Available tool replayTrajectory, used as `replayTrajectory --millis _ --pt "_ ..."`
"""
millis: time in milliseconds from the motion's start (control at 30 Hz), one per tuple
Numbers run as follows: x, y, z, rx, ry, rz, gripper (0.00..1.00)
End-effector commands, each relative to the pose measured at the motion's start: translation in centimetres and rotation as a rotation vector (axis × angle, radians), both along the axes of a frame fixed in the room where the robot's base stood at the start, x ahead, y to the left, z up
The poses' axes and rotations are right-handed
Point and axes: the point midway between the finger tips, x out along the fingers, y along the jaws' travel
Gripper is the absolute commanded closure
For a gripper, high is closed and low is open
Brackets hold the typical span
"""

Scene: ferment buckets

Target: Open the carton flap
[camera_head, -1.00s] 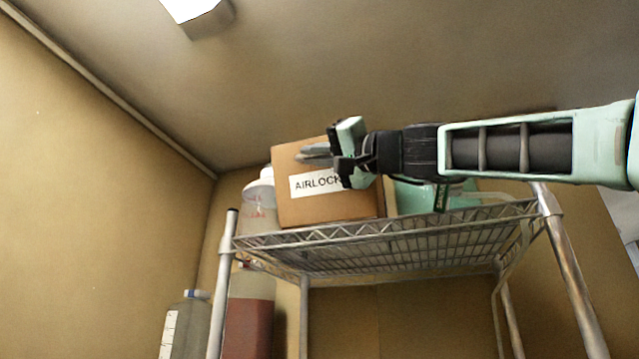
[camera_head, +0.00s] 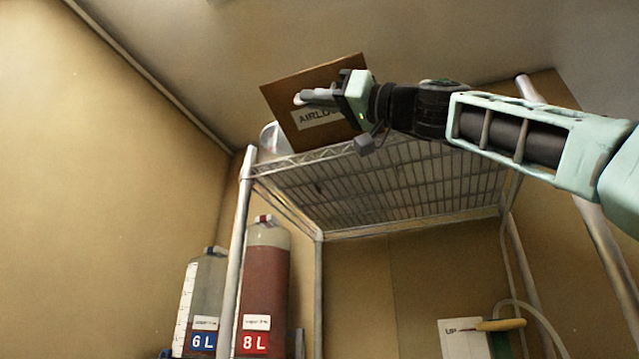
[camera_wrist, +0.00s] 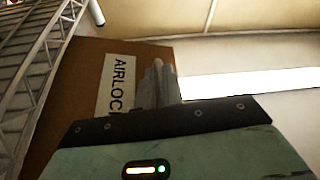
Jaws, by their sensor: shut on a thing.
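The brown carton (camera_head: 283,97) with a white AIRLOCK label (camera_head: 316,115) is at the front edge of the wire shelf's top, and its face is tilted in the head view. It also shows in the wrist view (camera_wrist: 78,80), left of and behind the fingers. My gripper (camera_head: 305,97) is in front of the label and covers part of it. In the wrist view the gripper's fingers (camera_wrist: 157,72) are close together at the label's edge. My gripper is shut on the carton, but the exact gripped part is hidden. I cannot make out a separate flap.
The wire shelf (camera_head: 370,185) has metal posts at its corners. Below stand a red-filled 8 L container (camera_head: 265,275) and a grey 6 L container (camera_head: 207,285). A white sign (camera_head: 462,340) is at lower right. A wall is close on the left.

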Motion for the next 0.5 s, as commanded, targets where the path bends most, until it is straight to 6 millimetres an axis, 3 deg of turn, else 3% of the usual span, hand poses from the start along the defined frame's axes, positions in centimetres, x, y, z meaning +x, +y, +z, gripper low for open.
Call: replayTrajectory --millis 100,500 --pt "-0.3 -0.1 -1.7 0.0 0.003 -0.001 1.0" --pt "0.0 -0.2 -3.3 0.002 0.005 -0.004 1.0"
